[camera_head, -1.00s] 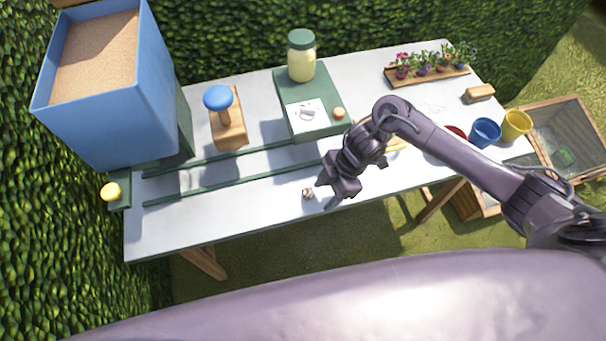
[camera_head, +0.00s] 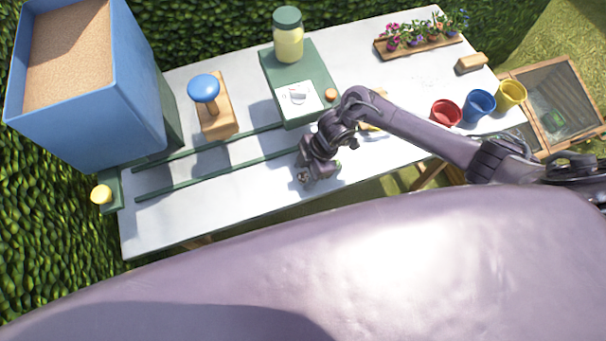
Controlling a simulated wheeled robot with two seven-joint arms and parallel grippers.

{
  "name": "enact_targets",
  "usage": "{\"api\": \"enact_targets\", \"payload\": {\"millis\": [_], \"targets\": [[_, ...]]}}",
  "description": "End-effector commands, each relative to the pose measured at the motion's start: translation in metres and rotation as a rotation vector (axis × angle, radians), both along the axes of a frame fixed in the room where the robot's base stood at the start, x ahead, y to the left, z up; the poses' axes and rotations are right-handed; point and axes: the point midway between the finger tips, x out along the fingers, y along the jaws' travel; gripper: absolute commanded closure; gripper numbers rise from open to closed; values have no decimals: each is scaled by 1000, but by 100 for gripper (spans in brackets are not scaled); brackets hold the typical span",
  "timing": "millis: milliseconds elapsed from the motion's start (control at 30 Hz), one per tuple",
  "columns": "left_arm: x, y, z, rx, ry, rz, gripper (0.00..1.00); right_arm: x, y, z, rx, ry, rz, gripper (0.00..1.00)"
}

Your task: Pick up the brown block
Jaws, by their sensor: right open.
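A tan-brown block (camera_head: 471,63) lies on the far right of the white table, behind the cups. My left gripper is out of view.
A large blue bin (camera_head: 80,75) and a blue-knobbed wooden stand (camera_head: 216,118) are at left. Two green rails (camera_head: 215,179) cross the table. A green board (camera_head: 283,82) carries a jar (camera_head: 288,38). Red (camera_head: 445,113), blue (camera_head: 478,106) and yellow (camera_head: 510,95) cups stand right. Potted flowers (camera_head: 415,40) are behind.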

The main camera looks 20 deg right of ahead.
Motion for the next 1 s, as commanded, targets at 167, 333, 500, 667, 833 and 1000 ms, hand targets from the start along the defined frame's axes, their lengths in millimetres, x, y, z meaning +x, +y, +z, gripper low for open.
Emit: {"api": "enact_targets", "payload": {"millis": [167, 333, 500, 667, 833, 1000], "targets": [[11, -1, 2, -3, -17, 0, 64, -1, 3, -7, -1, 0, 1, 47], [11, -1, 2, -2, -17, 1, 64, -1, 3, -7, -1, 0, 1, 51], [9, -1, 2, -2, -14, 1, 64, -1, 3, -7, -1, 0, 1, 73], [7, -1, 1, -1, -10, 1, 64, 0, 3, -7, -1, 0, 1, 94], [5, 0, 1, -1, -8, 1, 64, 0, 3, -7, -1, -1, 1, 95], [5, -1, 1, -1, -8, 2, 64, 0, 3, -3, -1, -2, 0, 95]]}}
